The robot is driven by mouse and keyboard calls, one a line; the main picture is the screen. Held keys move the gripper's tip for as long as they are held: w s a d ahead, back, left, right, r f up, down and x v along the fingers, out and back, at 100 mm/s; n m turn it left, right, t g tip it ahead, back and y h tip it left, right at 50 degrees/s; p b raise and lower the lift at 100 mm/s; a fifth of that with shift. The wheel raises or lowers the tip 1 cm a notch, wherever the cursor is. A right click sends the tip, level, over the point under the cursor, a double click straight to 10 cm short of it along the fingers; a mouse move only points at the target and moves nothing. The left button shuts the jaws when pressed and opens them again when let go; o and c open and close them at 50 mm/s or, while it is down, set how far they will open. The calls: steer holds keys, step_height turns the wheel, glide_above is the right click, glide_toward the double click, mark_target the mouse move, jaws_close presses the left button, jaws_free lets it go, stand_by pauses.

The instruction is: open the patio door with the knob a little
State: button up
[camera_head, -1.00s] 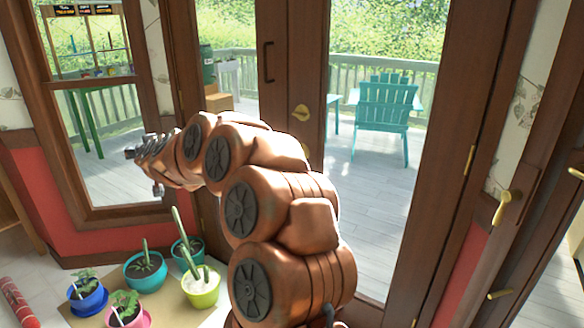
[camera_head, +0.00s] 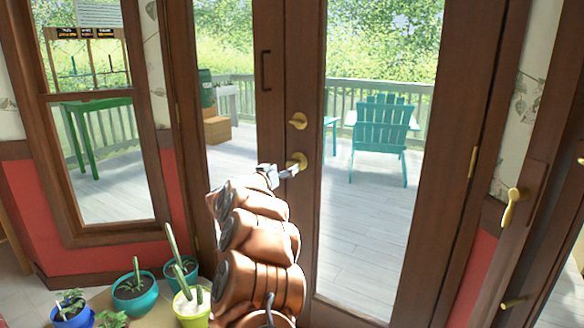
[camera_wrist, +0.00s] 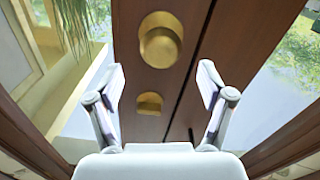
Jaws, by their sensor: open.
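The patio door (camera_head: 310,215) has a brown wooden frame with large glass panes and looks closed. A round brass lower knob (camera_head: 299,160) sits on its left stile. A second brass fitting (camera_head: 298,120) is above it. My gripper (camera_head: 282,172) is at the lower knob, just left of and below it, partly overlapping it in the head view. In the wrist view my gripper (camera_wrist: 163,74) is open and empty, its fingers spread. A large brass knob (camera_wrist: 160,42) lies ahead between and beyond the fingertips. A smaller-looking brass fitting (camera_wrist: 149,103) shows nearer the palm. Contact cannot be told.
A dark pull handle (camera_head: 265,70) is on the neighbouring panel. Potted plants (camera_head: 135,285) stand at the lower left. A brass lever (camera_head: 511,207) is on another door at right. Outside, a teal chair (camera_head: 383,130) stands on the deck.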

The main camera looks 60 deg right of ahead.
mark_target(290, 166)
steer(key=shift+w+d+f, duration=0.1)
steer(key=shift+w+d, duration=0.05)
steer(key=shift+d, duration=2.8)
steer(key=shift+c, duration=0.3)
jaws_close()
